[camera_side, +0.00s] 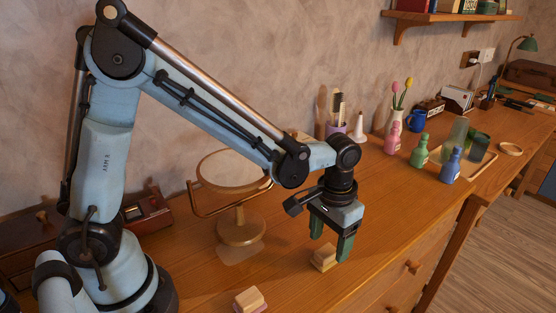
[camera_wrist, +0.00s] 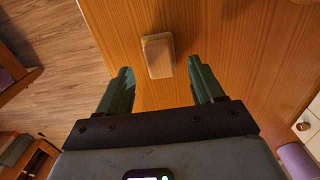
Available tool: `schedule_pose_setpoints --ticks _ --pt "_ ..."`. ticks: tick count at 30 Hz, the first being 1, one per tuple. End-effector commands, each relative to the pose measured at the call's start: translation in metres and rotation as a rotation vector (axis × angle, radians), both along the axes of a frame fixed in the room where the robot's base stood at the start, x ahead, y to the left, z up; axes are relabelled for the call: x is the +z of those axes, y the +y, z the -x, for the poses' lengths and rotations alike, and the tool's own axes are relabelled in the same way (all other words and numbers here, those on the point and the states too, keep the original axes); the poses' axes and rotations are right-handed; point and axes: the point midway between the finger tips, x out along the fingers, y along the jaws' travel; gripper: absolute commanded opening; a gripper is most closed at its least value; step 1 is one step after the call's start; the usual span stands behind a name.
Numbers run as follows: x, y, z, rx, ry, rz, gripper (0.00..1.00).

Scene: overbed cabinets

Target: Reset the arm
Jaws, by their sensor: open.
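My gripper (camera_side: 331,240) hangs from the pale blue arm, pointing down over the wooden cabinet top (camera_side: 290,275). Its two green fingers are apart. In the wrist view the open gripper (camera_wrist: 160,90) also shows, with nothing held between its fingers. A small wooden block with a pale lower part (camera_side: 324,258) sits on the top close by the fingers. In the wrist view this block (camera_wrist: 158,55) lies just beyond the fingertips, between their lines. Whether a finger touches it cannot be told.
A second block with a pinkish base (camera_side: 250,300) sits nearer the camera. Pink (camera_side: 392,137), green (camera_side: 420,150) and blue (camera_side: 450,165) bottles stand to the right. The cabinet top between them and the gripper is clear.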

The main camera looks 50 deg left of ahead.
Motion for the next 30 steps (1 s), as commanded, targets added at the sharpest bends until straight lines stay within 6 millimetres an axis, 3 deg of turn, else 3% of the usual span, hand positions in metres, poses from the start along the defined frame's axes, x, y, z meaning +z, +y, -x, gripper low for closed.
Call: schedule_pose_setpoints --ticks 25,30 --pt "0.076 -0.078 0.087 -0.004 0.0 0.0 0.67" --pt "0.088 -0.057 0.077 0.061 -0.001 -0.001 0.67"
